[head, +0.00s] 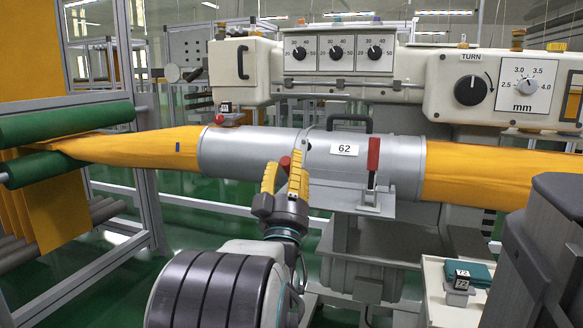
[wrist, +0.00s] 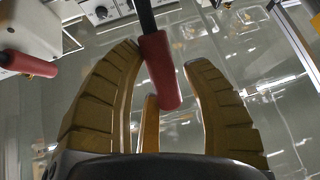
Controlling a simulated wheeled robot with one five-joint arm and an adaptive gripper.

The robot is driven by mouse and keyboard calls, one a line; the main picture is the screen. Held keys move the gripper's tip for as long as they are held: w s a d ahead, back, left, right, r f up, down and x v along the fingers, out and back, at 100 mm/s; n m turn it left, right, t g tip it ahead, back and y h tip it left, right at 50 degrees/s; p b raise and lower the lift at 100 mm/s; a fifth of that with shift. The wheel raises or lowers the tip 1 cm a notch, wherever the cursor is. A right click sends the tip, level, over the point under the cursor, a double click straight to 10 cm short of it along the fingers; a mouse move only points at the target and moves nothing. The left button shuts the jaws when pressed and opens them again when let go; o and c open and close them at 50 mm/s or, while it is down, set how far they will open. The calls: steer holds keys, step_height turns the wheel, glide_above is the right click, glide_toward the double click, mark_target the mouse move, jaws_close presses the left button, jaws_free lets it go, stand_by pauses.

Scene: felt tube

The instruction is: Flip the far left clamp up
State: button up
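The grey metal tube (head: 255,160) labelled 62 has orange felt running through it. My gripper (head: 284,177) is in front of the tube's middle-left part, fingers pointing up. In the wrist view a red handle (wrist: 162,75) on a dark bar sits between the open yellow fingers, closer to the left finger. I cannot tell whether it touches. Another clamp's red handle (head: 373,155) stands upright on the tube's right part. A red piece (head: 232,119) lies low at the tube's upper left.
A second red handle (wrist: 28,64) shows at the left of the wrist view. A control panel (head: 335,52) with knobs is behind the tube. Green rollers (head: 65,123) stand left. A white cart (head: 433,290) with a small device (head: 459,280) is at lower right.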

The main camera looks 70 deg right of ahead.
steer(key=o, duration=0.3)
steer(key=v, duration=0.7)
steer(key=shift+a+f, duration=0.15)
stand_by(0.9)
